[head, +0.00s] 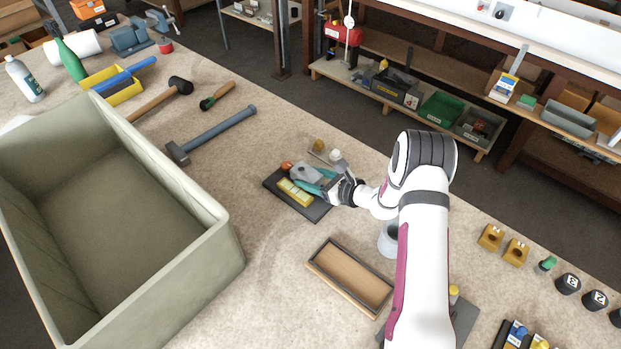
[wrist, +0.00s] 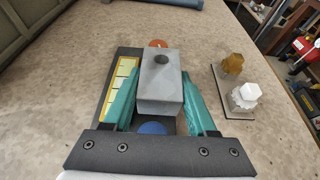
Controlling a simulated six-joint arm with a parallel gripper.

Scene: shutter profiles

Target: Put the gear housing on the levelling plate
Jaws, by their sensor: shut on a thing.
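The gear housing appears to be the grey block with a dark round knob on top (wrist: 160,85). My gripper (wrist: 160,92) has its teal fingers shut on the block's two sides. In the head view, my gripper (head: 312,180) and the grey housing (head: 303,172) are over a dark flat plate (head: 314,212), which I take for the levelling plate. The plate (wrist: 129,52) carries a yellow strip (wrist: 122,85) left of the housing. An orange disc shows behind the housing and a blue disc in front. I cannot tell whether the housing touches the plate.
A small plate with a brass and a white hexagonal piece (wrist: 243,96) stands close on the right. An empty wooden tray (head: 350,280) lies in front. A large grey-green crate (head: 190,200) is to the left. A hammer (head: 215,132) lies behind. Bench between is clear.

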